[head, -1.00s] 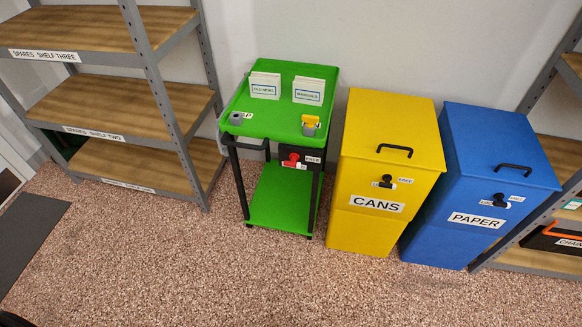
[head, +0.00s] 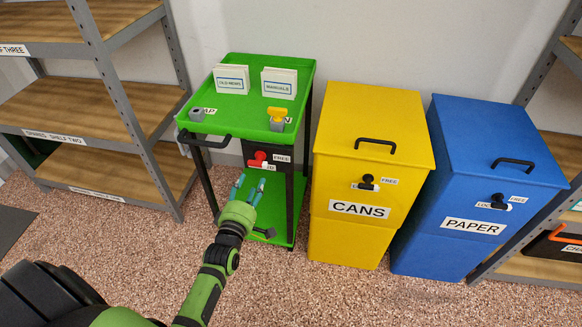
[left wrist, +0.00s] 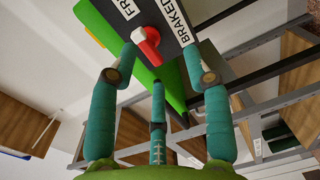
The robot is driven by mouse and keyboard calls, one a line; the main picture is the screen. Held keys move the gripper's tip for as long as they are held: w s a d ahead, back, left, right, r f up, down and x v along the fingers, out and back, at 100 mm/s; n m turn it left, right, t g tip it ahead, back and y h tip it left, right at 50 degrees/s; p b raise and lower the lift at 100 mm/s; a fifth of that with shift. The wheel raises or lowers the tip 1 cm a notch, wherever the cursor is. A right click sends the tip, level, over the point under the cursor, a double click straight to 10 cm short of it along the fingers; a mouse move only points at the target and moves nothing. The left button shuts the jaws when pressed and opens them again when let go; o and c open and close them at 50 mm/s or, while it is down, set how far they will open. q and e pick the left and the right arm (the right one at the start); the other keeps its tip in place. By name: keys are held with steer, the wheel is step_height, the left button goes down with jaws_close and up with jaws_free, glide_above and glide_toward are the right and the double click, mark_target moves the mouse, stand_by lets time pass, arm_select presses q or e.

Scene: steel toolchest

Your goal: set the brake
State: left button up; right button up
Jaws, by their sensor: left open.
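The green cart (head: 207,124) stands against the wall. A dark panel (head: 290,170) on its front carries a red brake lever (head: 257,159). A FREE label (head: 281,157) is at its upper right, with a smaller label below. In the left wrist view the red lever (left wrist: 149,40) shows near the FREE label, partly cut off (left wrist: 130,8), and the BRAKED label (left wrist: 178,25). I cannot tell which label it points to. My left gripper (head: 250,184) is open and empty, just below and in front of the lever. Its fingers (left wrist: 160,62) appear apart from it.
The cart top holds two white cards (head: 231,79), a grey holder (head: 197,114) and a yellow piece (head: 277,114). A black handle (head: 205,140) sticks out at its left front. A yellow CANS bin (head: 340,235) is close on the right, then a blue PAPER bin (head: 440,250). Shelves (head: 110,150) stand left.

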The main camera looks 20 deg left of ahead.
mark_target(256, 165)
arm_select(q)
steer(key=shift+w+a+r+n+t, duration=0.15)
steer(key=shift+w+r+n+t, duration=0.2)
steer(key=shift+w+r, duration=0.6)
steer(key=x, duration=0.5)
steer(key=shift+w+a+b, duration=0.25)
steer(key=shift+w+b, duration=0.05)
steer(key=shift+b, duration=0.05)
arm_select(e)
steer(key=shift+w+f+t, duration=0.15)
steer(key=shift+w+t, duration=0.25)
steer(key=shift+w, duration=0.8)
arm_select(q)
jaws_close()
